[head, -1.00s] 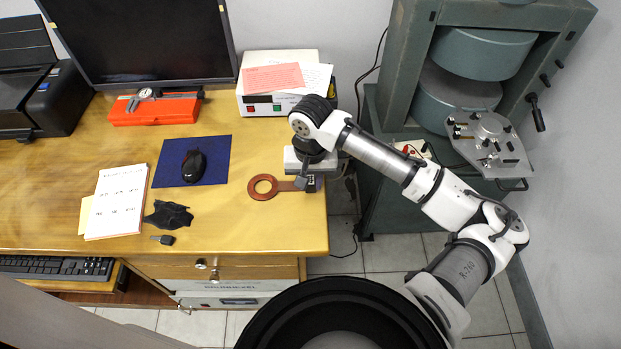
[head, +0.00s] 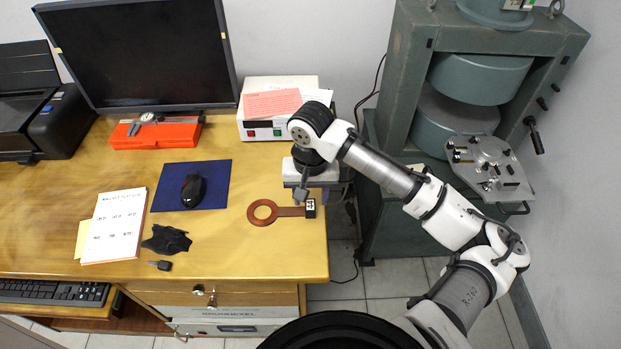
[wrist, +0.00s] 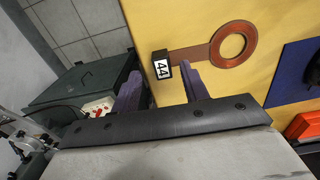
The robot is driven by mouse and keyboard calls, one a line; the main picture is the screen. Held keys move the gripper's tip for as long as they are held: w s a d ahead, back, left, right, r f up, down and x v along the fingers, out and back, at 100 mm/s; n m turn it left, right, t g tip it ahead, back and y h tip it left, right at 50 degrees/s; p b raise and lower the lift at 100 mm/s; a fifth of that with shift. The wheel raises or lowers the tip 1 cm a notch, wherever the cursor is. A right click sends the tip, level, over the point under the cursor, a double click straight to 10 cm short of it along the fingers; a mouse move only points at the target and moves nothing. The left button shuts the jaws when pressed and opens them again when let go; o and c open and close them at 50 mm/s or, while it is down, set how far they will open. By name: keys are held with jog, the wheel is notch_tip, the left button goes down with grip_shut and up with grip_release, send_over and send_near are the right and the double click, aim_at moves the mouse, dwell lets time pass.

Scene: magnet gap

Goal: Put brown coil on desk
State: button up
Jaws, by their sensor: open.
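The brown coil (head: 263,212) is a flat copper-brown ring with a straight handle ending in a small black block with a white number label (head: 310,208). It lies flat on the wooden desk (head: 225,258) near its right edge. In the wrist view the coil (wrist: 233,46) also lies on the yellowish desk top, its labelled block just beyond the gap between my fingers. My gripper (wrist: 163,84) is open and empty, its two purple fingers apart. In the head view my gripper (head: 301,190) is just behind the handle end, partly hidden by my wrist.
A power supply box (head: 258,130) with papers stands behind my gripper. A blue mat (head: 218,176) with a black mouse, a notebook (head: 115,226) and a black cloth (head: 166,240) lie to the left. The green magnet (head: 400,70) stands right of the desk.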

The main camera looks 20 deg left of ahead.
notch_tip(320, 180, up, 8)
jog(key=shift+b, duration=0.3)
jog(key=shift+c, duration=0.3)
dwell(1.0)
